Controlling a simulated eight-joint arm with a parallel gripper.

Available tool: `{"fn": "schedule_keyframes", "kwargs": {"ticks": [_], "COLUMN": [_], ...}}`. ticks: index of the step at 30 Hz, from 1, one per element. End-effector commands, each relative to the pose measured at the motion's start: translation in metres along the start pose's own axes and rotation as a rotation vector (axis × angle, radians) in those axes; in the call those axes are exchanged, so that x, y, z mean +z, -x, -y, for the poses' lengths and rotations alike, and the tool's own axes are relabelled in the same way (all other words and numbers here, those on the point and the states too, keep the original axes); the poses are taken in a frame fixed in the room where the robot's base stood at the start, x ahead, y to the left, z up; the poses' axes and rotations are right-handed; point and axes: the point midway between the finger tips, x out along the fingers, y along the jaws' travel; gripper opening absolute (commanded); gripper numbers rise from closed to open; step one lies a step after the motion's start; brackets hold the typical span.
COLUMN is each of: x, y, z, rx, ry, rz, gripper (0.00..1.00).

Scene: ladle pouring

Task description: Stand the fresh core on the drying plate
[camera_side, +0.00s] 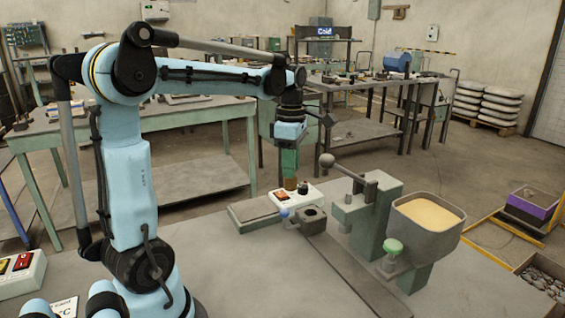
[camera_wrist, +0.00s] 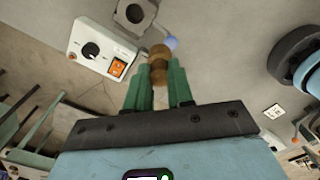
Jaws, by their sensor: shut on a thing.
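My gripper (camera_side: 290,173) has green fingers and is shut on a small brown core. In the wrist view the core (camera_wrist: 158,58) shows a rounded end sticking out beyond the fingertips (camera_wrist: 159,85). In the side view only a little of the core (camera_side: 290,184) shows below the fingers, just behind the white switch box. A low flat grey slab (camera_side: 250,212), which looks like the drying plate, lies on the bench left of and below my gripper. The core appears held above the bench; the exact gap cannot be told.
The white switch box (camera_side: 284,199) with an orange switch and black knob is close by. A grey block with a round hole (camera_side: 311,216) and blue ball handle (camera_side: 284,213) stands in front. A machine with a lever (camera_side: 327,161) and sand hopper (camera_side: 428,214) stands right.

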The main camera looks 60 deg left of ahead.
Motion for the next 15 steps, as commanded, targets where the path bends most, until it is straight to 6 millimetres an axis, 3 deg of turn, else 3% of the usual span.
{"fn": "schedule_keyframes", "kwargs": {"ticks": [7,15], "x": [-0.021,-0.063], "y": [0.003,-0.026], "z": [0.015,-0.01], "rx": [0.0,0.0], "ry": [0.003,0.007], "rz": [0.0,0.0], "gripper": [0.0,0.0]}}
